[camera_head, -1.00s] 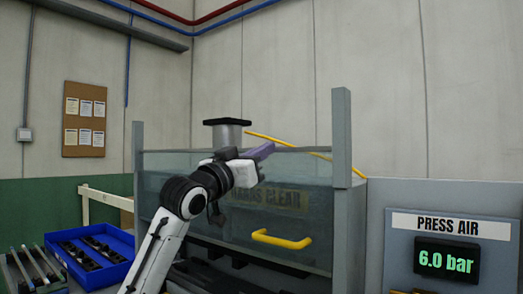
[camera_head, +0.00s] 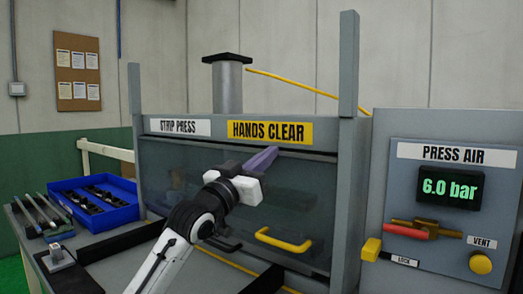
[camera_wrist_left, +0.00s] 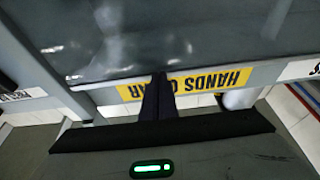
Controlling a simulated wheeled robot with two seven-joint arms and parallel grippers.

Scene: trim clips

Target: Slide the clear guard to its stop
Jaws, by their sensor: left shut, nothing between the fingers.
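The clear guard (camera_head: 318,205) is a smoky see-through panel across the front of the strip press, between two grey posts. Its top edge lies just below the STRIP PRESS and HANDS CLEAR signs (camera_head: 270,131). A yellow handle (camera_head: 284,241) is on its lower part. My left gripper (camera_head: 266,158) is shut and empty, with its fingers by the guard's top edge. In the left wrist view the closed fingers (camera_wrist_left: 160,80) reach over the sign to the panel's edge; I cannot tell whether they touch. The right gripper is out of view.
The press air panel (camera_head: 448,215) at the right reads 6.0 bar and has a red lever (camera_head: 408,230) and yellow knobs. A blue tray (camera_head: 112,217) of dark clips and a rack of strips (camera_head: 42,215) are at the left.

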